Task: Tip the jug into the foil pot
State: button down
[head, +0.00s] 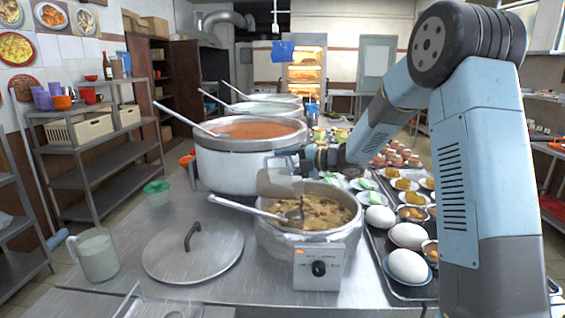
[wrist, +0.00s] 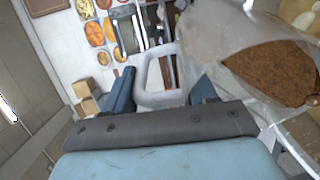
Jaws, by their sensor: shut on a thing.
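The foil pot (head: 290,240) stands at the front middle of the counter, silvery and crinkled, with chunky brown soup in it. A ladle (head: 235,206) leans in it, its handle over the left rim. My gripper (head: 305,158) is above the pot's back rim, shut on the handle of a pale translucent jug (head: 279,182). The jug looks tilted over the pot. In the wrist view my gripper's fingers (wrist: 162,92) flank the pale handle loop. The jug's pale wall (wrist: 205,30) is at the right, beside brown grainy stuff. I cannot tell whether anything is flowing out.
A large pot of red-brown soup (head: 245,165) stands right behind. A lid (head: 193,250) and a second pale jug (head: 95,254) are on the counter at left. A tray (head: 375,245) with eggs and dishes lines the right.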

aim_at(293, 168)
jog(key=shift+s+d+f+t+y, duration=0.1)
jog(key=shift+s+d+f+y, duration=0.15)
jog(key=shift+d+y, duration=0.2)
jog(key=shift+s+d+f+t+y, duration=0.1)
jog(key=shift+d+f+y, duration=0.2)
jog(key=shift+d+y, duration=0.15)
jog(key=shift+s+d+f+t+y, duration=0.1)
jog(key=shift+s+d+f+y, duration=0.15)
jog(key=shift+d+y, duration=0.2)
jog(key=shift+s+d+r+n+t+y, duration=0.1)
jog(key=shift+s+d+n+t+y, duration=0.05)
jog(key=shift+d+y, duration=0.3)
jog(key=shift+s+d+r+n+t+y, duration=0.1)
jog(key=shift+s+d+n+t+y, duration=0.05)
jog(key=shift+d+y, duration=0.2)
jog(key=shift+d, duration=0.15)
dwell(1.2)
